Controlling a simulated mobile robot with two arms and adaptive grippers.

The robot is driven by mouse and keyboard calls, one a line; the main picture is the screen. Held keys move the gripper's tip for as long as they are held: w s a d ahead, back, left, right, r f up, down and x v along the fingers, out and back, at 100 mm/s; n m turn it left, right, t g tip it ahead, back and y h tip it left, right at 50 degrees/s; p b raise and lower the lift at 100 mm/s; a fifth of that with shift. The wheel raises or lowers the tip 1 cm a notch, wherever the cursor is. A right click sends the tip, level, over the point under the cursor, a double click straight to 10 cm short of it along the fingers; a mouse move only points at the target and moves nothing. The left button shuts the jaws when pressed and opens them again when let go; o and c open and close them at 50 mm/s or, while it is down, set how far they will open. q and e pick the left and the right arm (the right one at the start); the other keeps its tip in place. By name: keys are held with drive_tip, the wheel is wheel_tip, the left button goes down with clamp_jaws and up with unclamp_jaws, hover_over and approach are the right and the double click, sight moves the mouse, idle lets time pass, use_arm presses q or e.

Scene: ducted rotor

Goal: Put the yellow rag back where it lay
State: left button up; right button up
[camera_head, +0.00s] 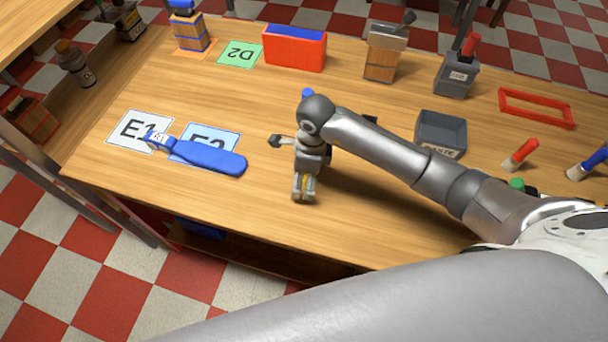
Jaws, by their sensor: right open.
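I cannot make out a yellow rag in the head view. Only a small yellowish patch shows at my right gripper (290,168), and I cannot tell what it is. That gripper is open, over the front middle of the wooden table (225,105), its two fingers spread apart. A blue flat item (215,158) with a white R1 tag lies across a light blue card (222,138), left of the gripper. A white E1 card (128,129) lies beside it. My left gripper is not in view.
At the back stand a red and blue box (294,47), wooden containers (380,66) and a dark grey holder (457,76). A grey bin (440,131), a red frame (537,108) and a red-capped item (521,154) are to the right. A green D2 card (240,54) lies flat.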

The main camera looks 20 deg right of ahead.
drive_tip(key=shift+r, duration=0.2)
drive_tip(key=shift+w+r, duration=0.1)
drive_tip(key=shift+r, duration=0.3)
wheel_tip(320, 180, up, 11)
drive_tip(key=d+b, duration=0.1)
drive_tip(key=b, duration=0.1)
drive_tip(key=shift+s, duration=0.2)
